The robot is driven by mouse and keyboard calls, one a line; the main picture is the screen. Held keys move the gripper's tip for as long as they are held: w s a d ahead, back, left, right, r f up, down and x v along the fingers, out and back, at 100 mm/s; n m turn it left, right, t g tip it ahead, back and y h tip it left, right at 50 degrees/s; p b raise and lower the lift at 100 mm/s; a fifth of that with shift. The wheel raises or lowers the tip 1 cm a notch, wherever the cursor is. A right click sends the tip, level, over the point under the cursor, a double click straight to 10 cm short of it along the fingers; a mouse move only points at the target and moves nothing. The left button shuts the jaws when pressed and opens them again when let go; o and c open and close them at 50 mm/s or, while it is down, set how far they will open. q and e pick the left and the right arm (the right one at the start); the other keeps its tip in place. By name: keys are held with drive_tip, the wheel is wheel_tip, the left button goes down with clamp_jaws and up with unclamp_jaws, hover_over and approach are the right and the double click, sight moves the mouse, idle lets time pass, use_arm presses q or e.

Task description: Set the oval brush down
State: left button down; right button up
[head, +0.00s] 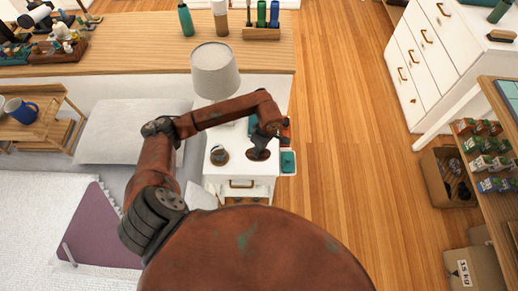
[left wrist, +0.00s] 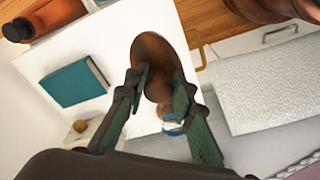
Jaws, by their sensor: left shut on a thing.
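My left gripper (head: 268,132) is over the white nightstand (head: 211,182) beside the bed, reaching down from above. In the left wrist view the gripper (left wrist: 162,88) is shut on a brown, rounded oval brush (left wrist: 152,48), gripped between its two dark green fingers. The brush also shows in the head view (head: 258,155), as a small dark brown shape under the gripper. I cannot tell whether it touches the nightstand top. My right gripper is not in view.
A lamp (head: 215,70) stands behind my forearm. A small round object (head: 219,155) sits left of the brush.

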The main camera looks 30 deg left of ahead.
use_arm(q)
drive_tip(key=shift+w+a+f+b, duration=0.2)
drive_tip(key=shift+w+a+f, duration=0.4)
drive_tip(key=shift+f, duration=0.9)
drive_tip(key=shift+w+a+f+b, duration=0.15)
drive_tip(key=shift+w+a+f, duration=0.15)
drive_tip(key=shift+w+f, duration=0.85)
drive_tip(key=shift+w+a+f+b, duration=0.2)
drive_tip(key=shift+w+a+f, duration=0.2)
drive_tip(key=shift+f, duration=1.4)
drive_tip(key=shift+f, duration=0.15)
drive_tip(key=c, duration=1.7)
unclamp_jaws()
drive_tip(key=shift+o, duration=0.2)
wheel_tip(320, 180, up, 12)
drive_tip(key=d+p, duration=0.1)
drive_tip(key=shift+d, duration=0.3)
